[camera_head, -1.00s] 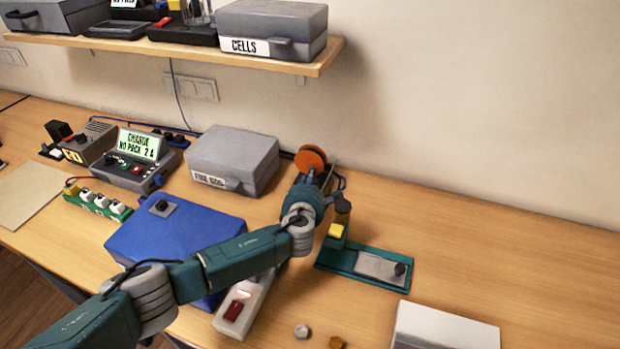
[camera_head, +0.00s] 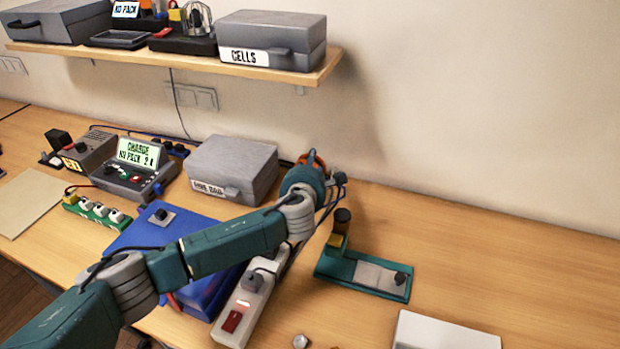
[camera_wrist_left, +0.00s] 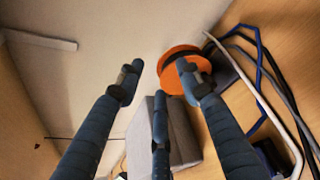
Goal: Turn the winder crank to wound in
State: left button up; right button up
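The winder's orange disc (camera_head: 312,160) stands at the back of the bench, mostly covered by my left wrist in the head view. In the left wrist view the orange disc (camera_wrist_left: 174,84) is right of centre, partly behind one finger. I cannot make out the crank handle or its position. My left gripper (camera_wrist_left: 158,82) has its dark fingers spread apart, with nothing seen held between them. One fingertip overlaps the disc in the picture; whether it touches cannot be told. In the head view the fingers are hidden behind the wrist. My right gripper is not in view.
A grey case (camera_head: 232,168) stands left of the winder. Cables (camera_wrist_left: 268,85) run close beside the disc. A blue case (camera_head: 160,240), a power strip (camera_head: 240,308) and a green fixture (camera_head: 362,272) are nearer the front. The bench at right is mostly clear.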

pick_arm(q)
jog(key=shift+r, duration=0.55)
